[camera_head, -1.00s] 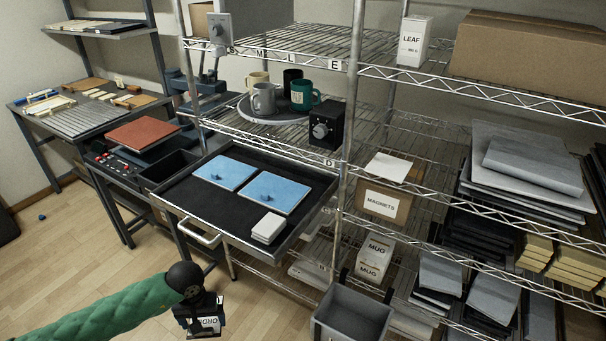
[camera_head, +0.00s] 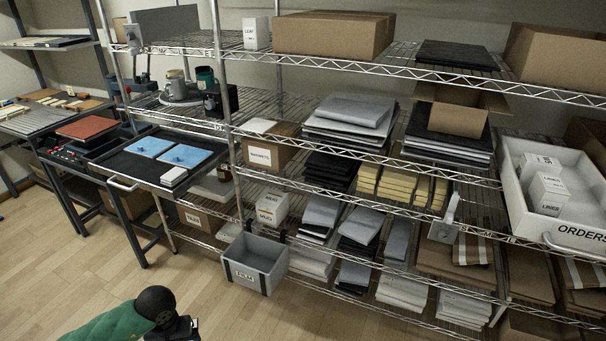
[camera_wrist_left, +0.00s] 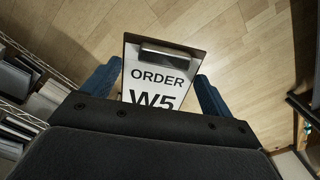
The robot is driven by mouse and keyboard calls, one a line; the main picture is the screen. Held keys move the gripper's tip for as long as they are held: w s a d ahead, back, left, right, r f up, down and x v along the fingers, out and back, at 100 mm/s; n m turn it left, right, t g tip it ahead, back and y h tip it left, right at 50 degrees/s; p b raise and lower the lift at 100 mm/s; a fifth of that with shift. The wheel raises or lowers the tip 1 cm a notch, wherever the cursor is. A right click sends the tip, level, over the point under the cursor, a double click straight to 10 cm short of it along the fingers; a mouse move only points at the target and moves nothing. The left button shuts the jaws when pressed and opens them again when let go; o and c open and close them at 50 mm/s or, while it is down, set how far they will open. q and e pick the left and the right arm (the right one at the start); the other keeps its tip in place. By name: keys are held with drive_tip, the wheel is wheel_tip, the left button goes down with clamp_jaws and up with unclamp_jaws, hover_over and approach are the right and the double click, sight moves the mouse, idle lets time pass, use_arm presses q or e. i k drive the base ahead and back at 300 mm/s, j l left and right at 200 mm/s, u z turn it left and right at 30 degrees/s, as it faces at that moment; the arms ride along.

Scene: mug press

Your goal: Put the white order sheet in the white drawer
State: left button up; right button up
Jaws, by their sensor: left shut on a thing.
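The white order sheet (camera_wrist_left: 158,85) shows in the left wrist view, lettered "ORDER W5", on a dark-edged board with a metal clip at its top. My left gripper (camera_wrist_left: 155,92) is shut on it, one blue finger on each side. In the head view my left gripper (camera_head: 182,328) is at the bottom edge, over the floor, and the sheet cannot be made out there. The white drawer (camera_head: 525,205), labelled "ORDERS", sticks out from the rack at the far right, open at the top, well away from the gripper. Small white boxes (camera_head: 547,192) stand inside it. My right gripper is out of view.
A wire rack holds cartons (camera_head: 335,33), grey stacks and yellow packs. A grey bin (camera_head: 254,264) hangs low on its front. A black tray (camera_head: 125,167) with blue plates juts out at left. The wooden floor (camera_head: 60,250) in front is clear.

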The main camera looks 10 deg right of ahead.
sight(582, 220)
drive_tip(key=k+l+z, duration=0.35)
drive_tip(key=k+l, duration=0.15)
drive_tip(key=k+l+z, duration=0.35)
drive_tip(key=l, duration=0.3)
